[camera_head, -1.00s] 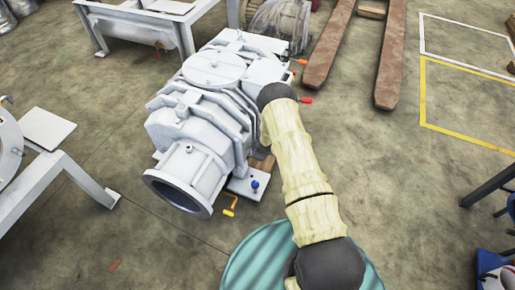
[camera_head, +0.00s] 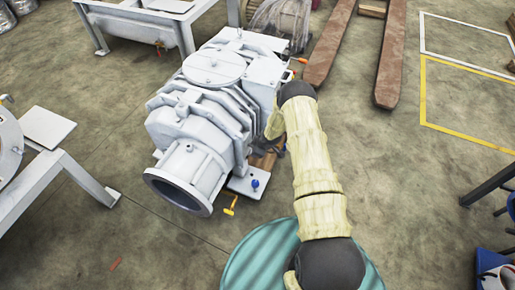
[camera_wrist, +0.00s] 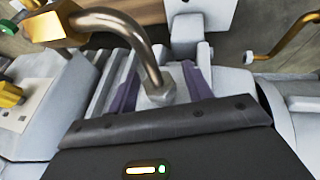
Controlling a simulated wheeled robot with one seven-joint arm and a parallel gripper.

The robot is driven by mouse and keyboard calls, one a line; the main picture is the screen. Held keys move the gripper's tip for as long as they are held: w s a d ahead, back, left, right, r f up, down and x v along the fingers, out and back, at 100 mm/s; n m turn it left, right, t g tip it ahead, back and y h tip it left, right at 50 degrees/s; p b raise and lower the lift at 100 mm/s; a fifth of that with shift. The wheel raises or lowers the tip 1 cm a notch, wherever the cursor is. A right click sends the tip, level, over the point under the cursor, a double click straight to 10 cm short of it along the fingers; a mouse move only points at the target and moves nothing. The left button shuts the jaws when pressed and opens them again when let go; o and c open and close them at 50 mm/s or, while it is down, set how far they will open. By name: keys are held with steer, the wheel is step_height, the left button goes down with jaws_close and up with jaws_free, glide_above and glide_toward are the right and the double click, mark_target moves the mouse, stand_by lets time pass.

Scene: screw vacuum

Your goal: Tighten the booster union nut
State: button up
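In the wrist view, the grey hexagonal union nut (camera_wrist: 160,93) sits at the lower end of a bent metal pipe (camera_wrist: 138,36). My gripper (camera_wrist: 164,82) has one dark purple finger on each side of the nut. The fingers look spread, with some space beside the nut, so I see no clear grip. The dark gripper body covers the lower part of this view. In the head view, my arm reaches the right side of the large grey booster (camera_head: 208,105). The nut and fingertips cannot be made out there.
A yellow-handled valve (camera_head: 231,206) and a blue knob (camera_head: 254,184) are low by the booster's front. A brass fitting (camera_wrist: 50,25) and a bent brass handle (camera_wrist: 283,38) flank the pipe. Pallet forks (camera_head: 392,60) lie behind; the floor at right is mostly clear.

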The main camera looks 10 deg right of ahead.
steer(key=shift+r, duration=0.1)
steer(key=p+v, duration=0.5)
steer(key=v, duration=1.2)
steer(key=shift+r, duration=0.15)
